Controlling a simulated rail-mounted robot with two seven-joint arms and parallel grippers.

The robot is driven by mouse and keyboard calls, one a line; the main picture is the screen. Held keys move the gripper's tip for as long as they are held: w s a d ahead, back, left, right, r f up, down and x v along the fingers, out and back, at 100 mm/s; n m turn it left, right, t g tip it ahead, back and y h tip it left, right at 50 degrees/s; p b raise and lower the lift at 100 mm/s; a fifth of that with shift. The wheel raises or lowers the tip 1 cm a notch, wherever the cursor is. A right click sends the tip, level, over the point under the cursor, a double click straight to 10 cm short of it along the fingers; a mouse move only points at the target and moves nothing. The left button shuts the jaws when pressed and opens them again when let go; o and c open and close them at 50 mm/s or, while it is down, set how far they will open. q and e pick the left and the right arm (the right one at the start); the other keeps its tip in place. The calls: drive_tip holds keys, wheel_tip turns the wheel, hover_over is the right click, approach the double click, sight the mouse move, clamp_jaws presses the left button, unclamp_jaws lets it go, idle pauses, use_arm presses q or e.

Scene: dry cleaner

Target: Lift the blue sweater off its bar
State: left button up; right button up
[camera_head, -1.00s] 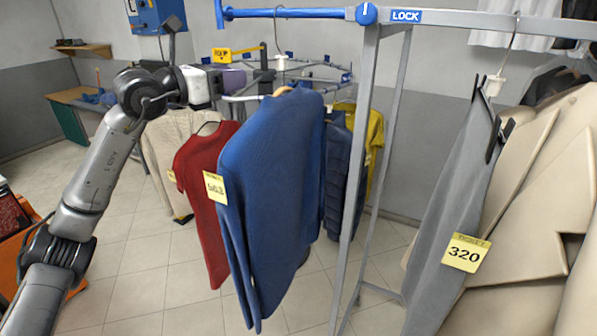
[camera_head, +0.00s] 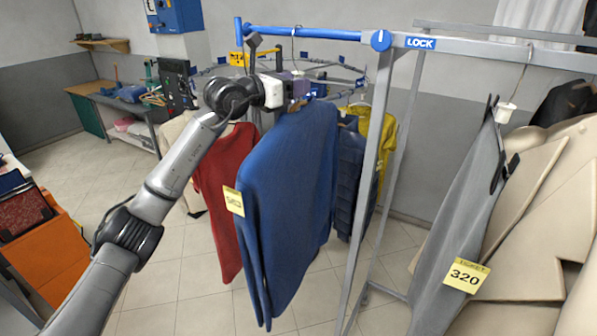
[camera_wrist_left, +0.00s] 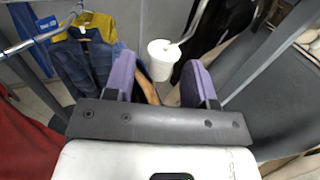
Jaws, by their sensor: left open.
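The blue sweater (camera_head: 285,190) with a yellow ticket (camera_head: 234,201) hangs from the blue bar (camera_head: 300,33) in the head view. My left gripper (camera_head: 305,88) is at the sweater's shoulder top, below the bar, beside its hanger. In the left wrist view its two purple fingers (camera_wrist_left: 160,68) are apart. A white collar on a hanger hook (camera_wrist_left: 164,60) shows between and just beyond the fingertips. A strip of wooden hanger (camera_wrist_left: 148,90) shows beside the left finger. The gripper body hides most of the sweater there. My right gripper is not in view.
A red shirt (camera_head: 228,170), a dark blue vest (camera_head: 352,185) and a yellow garment (camera_head: 385,130) hang close behind. The grey rack post (camera_head: 375,170) stands right of the sweater. Grey trousers (camera_head: 455,215) with ticket 320 hang farther right.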

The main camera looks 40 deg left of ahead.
use_arm(q)
drive_tip(key=shift+w+d, duration=0.2)
drive_tip(key=shift+w, duration=0.5)
clamp_jaws()
